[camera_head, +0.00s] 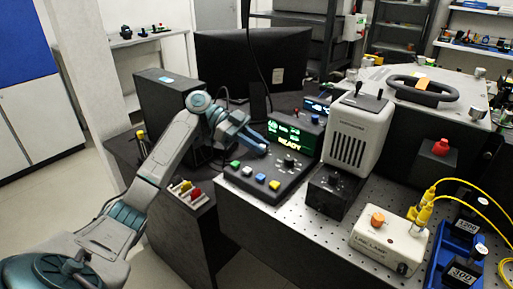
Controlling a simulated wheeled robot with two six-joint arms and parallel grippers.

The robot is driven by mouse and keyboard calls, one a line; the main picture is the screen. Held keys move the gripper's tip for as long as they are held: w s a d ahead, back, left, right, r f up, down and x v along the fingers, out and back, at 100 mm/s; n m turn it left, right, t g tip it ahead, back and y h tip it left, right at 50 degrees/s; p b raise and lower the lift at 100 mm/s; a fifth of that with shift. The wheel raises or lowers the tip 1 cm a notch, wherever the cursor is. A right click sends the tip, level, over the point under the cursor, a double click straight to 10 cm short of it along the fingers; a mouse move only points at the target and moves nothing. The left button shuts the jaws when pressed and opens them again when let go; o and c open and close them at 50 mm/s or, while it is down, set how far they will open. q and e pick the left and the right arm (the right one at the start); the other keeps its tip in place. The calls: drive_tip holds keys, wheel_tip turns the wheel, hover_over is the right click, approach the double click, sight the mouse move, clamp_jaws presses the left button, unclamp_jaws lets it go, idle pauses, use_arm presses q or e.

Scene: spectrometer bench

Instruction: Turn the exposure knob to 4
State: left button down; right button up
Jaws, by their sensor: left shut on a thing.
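My left gripper (263,149) reaches in from the left, tilted down onto the rear left part of the box's top. It is shut on what appears to be the exposure knob, which the fingers hide. The knob's mark and scale cannot be read. Another dark knob (290,160) shows on the box to the right of the fingers. My right gripper is not in view.
A white vented instrument (356,135) stands close to the right of the box. A white laser unit (388,243) with yellow cables and a blue tray (437,272) lie further right. A dark monitor (252,68) stands behind. The perforated bench in front is clear.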

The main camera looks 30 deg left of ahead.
use_arm(q)
drive_tip(key=shift+w+m+g, duration=0.15)
drive_tip(key=shift+m+g, duration=1.25)
drive_tip(key=shift+g, duration=0.3)
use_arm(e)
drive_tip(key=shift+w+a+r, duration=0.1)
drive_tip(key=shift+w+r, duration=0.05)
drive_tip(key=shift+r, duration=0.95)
use_arm(q)
drive_tip(key=c, duration=1.3)
unclamp_jaws()
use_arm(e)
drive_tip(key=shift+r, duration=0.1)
use_arm(q)
drive_tip(key=shift+b, duration=0.3)
drive_tip(key=shift+r, duration=0.3)
drive_tip(key=r, duration=0.2)
drive_tip(key=shift+s+d+r+b, duration=0.2)
drive_tip(key=shift+s+r+b, duration=0.15)
drive_tip(key=s+d+r+b, duration=0.1)
drive_tip(key=s+d, duration=0.7)
drive_tip(key=s, duration=0.5)
drive_tip(key=shift+r+b, duration=0.35)
drive_tip(key=shift+b, duration=0.05)
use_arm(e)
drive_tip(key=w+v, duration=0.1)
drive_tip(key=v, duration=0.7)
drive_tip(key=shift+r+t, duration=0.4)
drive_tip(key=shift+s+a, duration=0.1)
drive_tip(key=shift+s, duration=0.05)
